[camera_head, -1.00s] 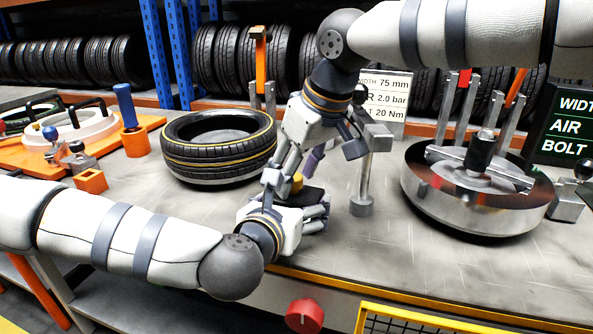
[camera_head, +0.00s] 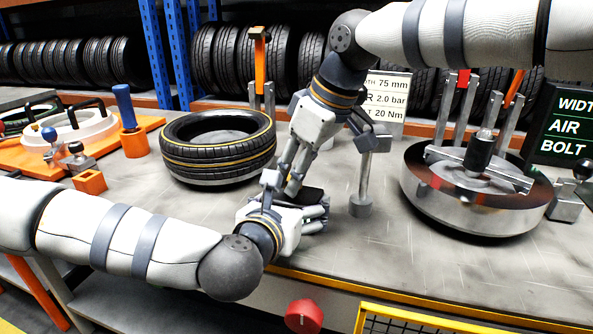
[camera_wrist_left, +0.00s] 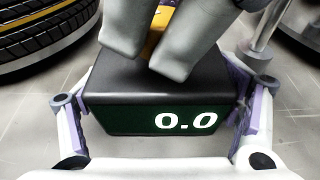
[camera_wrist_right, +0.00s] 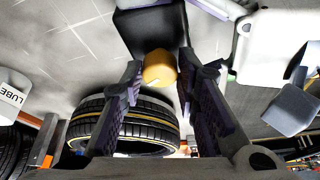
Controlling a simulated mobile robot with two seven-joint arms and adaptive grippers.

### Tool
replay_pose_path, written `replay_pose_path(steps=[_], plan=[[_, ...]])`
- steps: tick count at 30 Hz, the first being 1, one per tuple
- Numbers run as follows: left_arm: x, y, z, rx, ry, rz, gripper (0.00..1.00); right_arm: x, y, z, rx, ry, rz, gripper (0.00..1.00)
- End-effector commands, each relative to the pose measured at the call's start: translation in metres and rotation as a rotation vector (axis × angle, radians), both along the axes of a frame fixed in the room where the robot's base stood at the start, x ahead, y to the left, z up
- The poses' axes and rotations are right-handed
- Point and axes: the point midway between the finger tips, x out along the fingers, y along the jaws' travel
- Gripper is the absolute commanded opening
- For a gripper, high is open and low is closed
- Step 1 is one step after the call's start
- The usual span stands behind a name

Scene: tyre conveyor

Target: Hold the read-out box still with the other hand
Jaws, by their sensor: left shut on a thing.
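The read-out box (camera_wrist_left: 160,95) is black with a green display showing 0.0. In the left wrist view it sits between the two fingers of my left gripper (camera_wrist_left: 165,110), which is shut on its sides. The head view shows the box's dark top (camera_head: 308,194) and my left gripper (camera_head: 312,215) low on the bench. A yellow knob (camera_wrist_right: 159,67) stands at the box's back edge. My right gripper (camera_wrist_right: 160,62) is open, pointing down, with a finger on either side of the knob; I cannot tell whether they touch it. In the head view, the right gripper (camera_head: 282,184) hides the knob.
A tyre (camera_head: 218,145) lies behind and left of the box. A metal post (camera_head: 362,180) stands just right of it. A metal wheel hub (camera_head: 477,195) is farther right. An orange fixture (camera_head: 90,150) is at the left. The bench front is clear to the right.

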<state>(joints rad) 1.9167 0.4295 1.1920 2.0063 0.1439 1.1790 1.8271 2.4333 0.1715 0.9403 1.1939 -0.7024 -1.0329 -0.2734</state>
Motion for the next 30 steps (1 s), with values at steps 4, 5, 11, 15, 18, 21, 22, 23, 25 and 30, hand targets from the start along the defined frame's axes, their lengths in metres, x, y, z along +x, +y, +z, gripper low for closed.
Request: replay_pose_path(steps=[4, 5, 11, 15, 18, 21, 22, 23, 25, 30], plan=[[0.0, 0.0, -0.001, 0.001, 0.002, 0.0, 0.59, 0.0, 0.0, 0.0, 0.0, 0.0, -0.001, 0.48], [0.0, 0.0, -0.001, 0.001, 0.002, 0.0, 0.59, 0.0, 0.0, 0.0, 0.0, 0.0, -0.001, 0.48], [0.0, 0.0, -0.001, 0.001, 0.002, 0.0, 0.59, 0.0, -0.001, 0.002, 0.0, 0.0, -0.001, 0.48], [0.0, 0.0, -0.001, 0.001, 0.002, 0.0, 0.59, -0.004, -0.008, 0.024, 0.002, -0.005, -0.002, 0.48], [0.0, 0.0, -0.001, 0.001, 0.002, 0.001, 0.59, -0.011, -0.017, 0.05, 0.0, -0.005, -0.004, 0.48], [0.0, 0.0, -0.001, 0.001, 0.002, 0.001, 0.59, -0.016, -0.026, 0.075, 0.001, -0.004, -0.003, 0.48], [0.0, 0.0, -0.001, 0.001, 0.002, 0.0, 0.59, -0.017, -0.028, 0.081, 0.001, -0.004, -0.003, 0.48], [0.0, 0.0, -0.001, 0.001, 0.002, 0.0, 0.59, -0.019, -0.03, 0.087, 0.0, -0.004, -0.002, 0.48], [0.0, 0.0, -0.001, 0.001, 0.002, 0.0, 0.59, -0.022, -0.034, 0.098, 0.001, -0.003, -0.003, 0.48], [0.0, 0.0, -0.001, 0.001, 0.002, 0.0, 0.59, -0.025, -0.039, 0.11, -0.001, 0.001, -0.001, 0.48]])
